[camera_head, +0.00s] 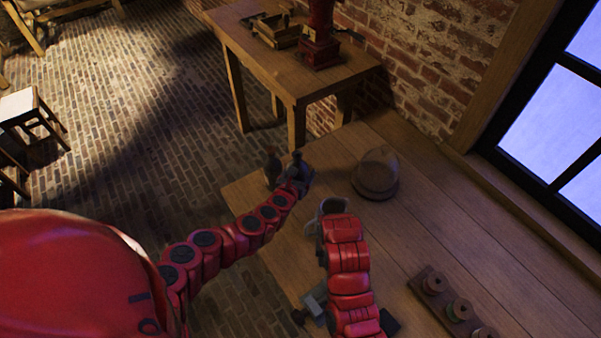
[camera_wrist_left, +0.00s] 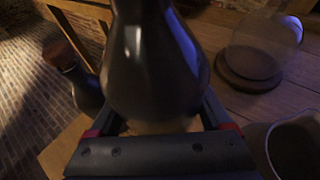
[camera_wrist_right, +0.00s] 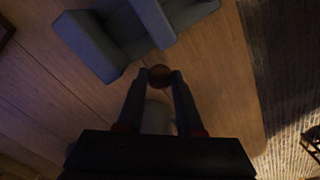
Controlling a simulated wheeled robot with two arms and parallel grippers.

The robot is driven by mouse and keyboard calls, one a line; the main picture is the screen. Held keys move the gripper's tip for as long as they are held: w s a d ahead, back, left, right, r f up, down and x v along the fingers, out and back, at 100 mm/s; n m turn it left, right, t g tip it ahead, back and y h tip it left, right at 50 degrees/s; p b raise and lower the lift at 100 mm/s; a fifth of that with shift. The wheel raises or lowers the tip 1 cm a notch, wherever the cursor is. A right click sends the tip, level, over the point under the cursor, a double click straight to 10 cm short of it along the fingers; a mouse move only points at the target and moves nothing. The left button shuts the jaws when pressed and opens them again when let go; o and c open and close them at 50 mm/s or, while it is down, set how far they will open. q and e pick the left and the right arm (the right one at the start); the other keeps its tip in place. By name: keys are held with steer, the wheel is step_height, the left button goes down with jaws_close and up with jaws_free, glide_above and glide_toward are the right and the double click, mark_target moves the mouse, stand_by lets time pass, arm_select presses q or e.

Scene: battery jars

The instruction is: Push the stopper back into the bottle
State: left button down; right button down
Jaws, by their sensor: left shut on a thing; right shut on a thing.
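A dark bottle (camera_head: 297,160) stands at the table's far left corner. My left gripper (camera_head: 298,181) is shut on it; in the left wrist view the bottle (camera_wrist_left: 155,65) fills the middle and its mouth is cut off. My right gripper shows in the right wrist view (camera_wrist_right: 160,80), shut on a small round brown piece, apparently the stopper (camera_wrist_right: 160,75), above the table. In the head view my right arm hides this grip. The right gripper is well apart from the bottle.
A second dark bottle (camera_head: 272,166) with a brown top (camera_wrist_left: 60,54) stands beside the held one. A glass dome (camera_head: 378,170) is to the right. A grey open vessel (camera_wrist_left: 295,146) is nearby. A grey block (camera_wrist_right: 110,40) and a holder with round pieces (camera_head: 459,310) are nearer me.

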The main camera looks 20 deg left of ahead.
stand_by(0.3)
arm_select(q)
steer(key=c, duration=0.5)
jaws_free()
jaws_close()
